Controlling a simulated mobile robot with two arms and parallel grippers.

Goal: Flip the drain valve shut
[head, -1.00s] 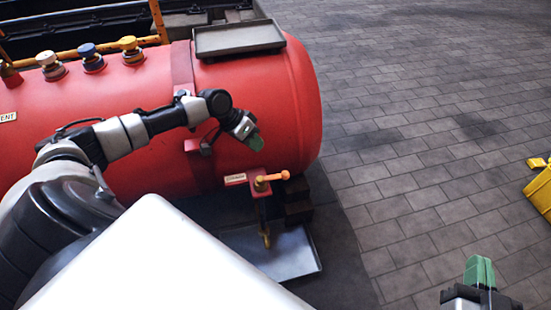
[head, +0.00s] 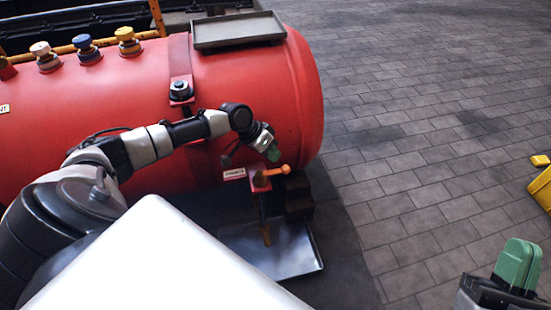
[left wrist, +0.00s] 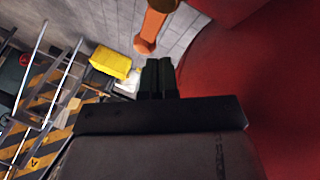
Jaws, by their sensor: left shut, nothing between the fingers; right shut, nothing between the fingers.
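The drain valve (head: 260,181) sits low at the right end of the red tank, beside a small white label. Its orange handle (head: 277,171) points right, roughly level, across the pipe. The pipe's spout (head: 266,235) hangs over a grey metal tray (head: 304,262). My left gripper (head: 272,153) is shut and empty, just above the handle, with a small apparent gap. In the left wrist view the shut fingers (left wrist: 159,76) are below the orange handle (left wrist: 150,30) in the picture. My right gripper (head: 517,267) is shut and empty at the lower right, away from the tank.
The red tank (head: 120,110) fills the left, with several coloured caps and a shallow tray (head: 238,29) on top. Dark blocks (head: 298,198) stand right of the valve. A yellow object (head: 542,185) lies at the right edge. The paved floor between is clear.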

